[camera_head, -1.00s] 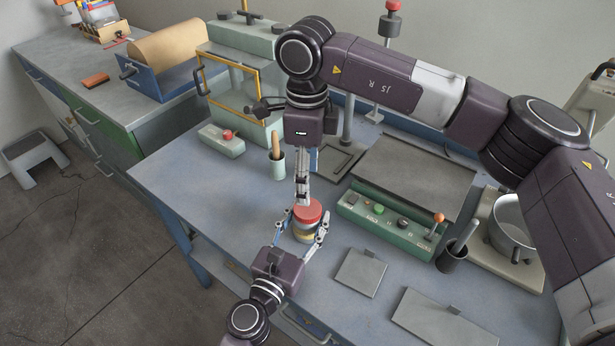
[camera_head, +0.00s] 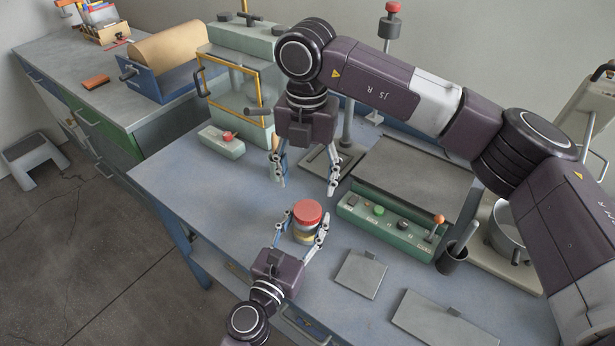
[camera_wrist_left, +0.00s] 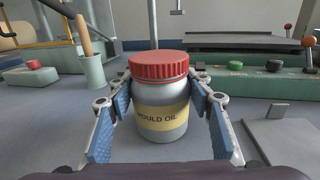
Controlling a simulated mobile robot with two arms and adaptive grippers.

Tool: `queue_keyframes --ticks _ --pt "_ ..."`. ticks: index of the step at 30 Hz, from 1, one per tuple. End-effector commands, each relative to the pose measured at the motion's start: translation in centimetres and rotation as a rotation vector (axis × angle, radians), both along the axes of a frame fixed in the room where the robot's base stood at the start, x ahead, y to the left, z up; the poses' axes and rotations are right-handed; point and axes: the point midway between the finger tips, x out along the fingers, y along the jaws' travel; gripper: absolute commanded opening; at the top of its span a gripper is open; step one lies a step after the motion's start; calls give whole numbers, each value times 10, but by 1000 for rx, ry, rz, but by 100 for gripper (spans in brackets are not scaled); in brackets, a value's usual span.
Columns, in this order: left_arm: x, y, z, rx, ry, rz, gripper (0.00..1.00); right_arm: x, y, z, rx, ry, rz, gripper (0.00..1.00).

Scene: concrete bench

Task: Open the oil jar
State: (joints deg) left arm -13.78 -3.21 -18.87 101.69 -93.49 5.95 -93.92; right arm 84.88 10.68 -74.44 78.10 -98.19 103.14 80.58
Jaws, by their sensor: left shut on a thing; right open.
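The oil jar (camera_head: 303,236) stands on the blue bench, silver with a yellow "MOULD OIL" label. Its red ribbed lid (camera_head: 307,212) sits level on top. My left gripper (camera_head: 302,228) is shut around the jar body, one finger on each side below the lid. The jar (camera_wrist_left: 160,115) and the lid (camera_wrist_left: 158,66) also show upright between the blue-padded fingers in the left wrist view. My right gripper (camera_head: 306,187) is open and empty, fingers spread and pointing down, behind and above the lid, apart from it.
A green control box (camera_head: 385,226) with buttons and an orange-knobbed lever stands right of the jar. Flat grey plates (camera_head: 361,273) lie at front right. A dark cup (camera_head: 452,259) is farther right. A pot with a wooden handle (camera_wrist_left: 93,70) stands behind the jar. Bench left of the jar is clear.

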Motion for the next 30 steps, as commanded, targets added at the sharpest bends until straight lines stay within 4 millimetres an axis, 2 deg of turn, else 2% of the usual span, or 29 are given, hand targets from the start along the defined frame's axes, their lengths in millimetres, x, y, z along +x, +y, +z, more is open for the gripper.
queue_keyframes --ticks 12,18,24,30 --pt "0 0 -1 1 2 0 0 0 0 -1 2 2 -686 58" --pt "0 0 -1 1 2 0 0 0 -1 0 1 1 -966 58" --pt "0 0 -1 1 2 0 0 0 -1 -1 1 0 -1123 58" --pt "0 0 -1 1 2 0 0 0 -1 -12 -1 4 -1159 58"
